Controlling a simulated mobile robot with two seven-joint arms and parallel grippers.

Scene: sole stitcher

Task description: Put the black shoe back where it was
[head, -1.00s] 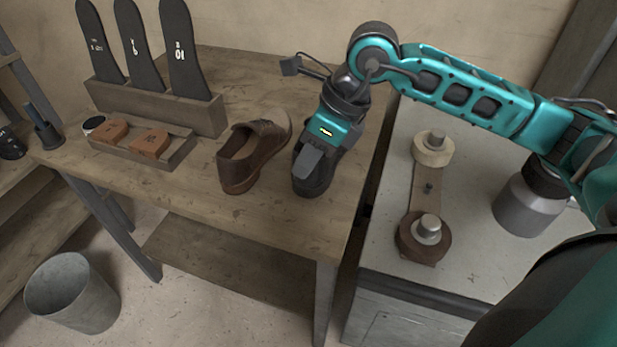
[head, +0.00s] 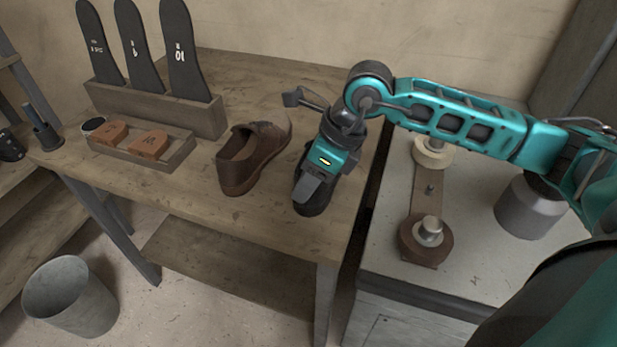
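The black shoe (head: 316,207) is at the front right part of the wooden table, to the right of the brown shoe (head: 250,158). My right gripper (head: 307,190) reaches down over it from above and covers much of it. The gripper appears shut on the shoe, though the fingertips are partly hidden against the dark upper. I cannot tell whether the sole touches the tabletop. The brown shoe stands upright on the table, apart from the gripper. My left gripper is not in view.
The wooden table (head: 240,215) has free room behind the shoes. A rack (head: 165,108) of dark sole shapes and a tray (head: 180,153) with orange-brown blocks stand left. A grey cabinet (head: 385,265) with spools and a metal pot (head: 528,208) stands right. A bin (head: 70,295) is on the floor.

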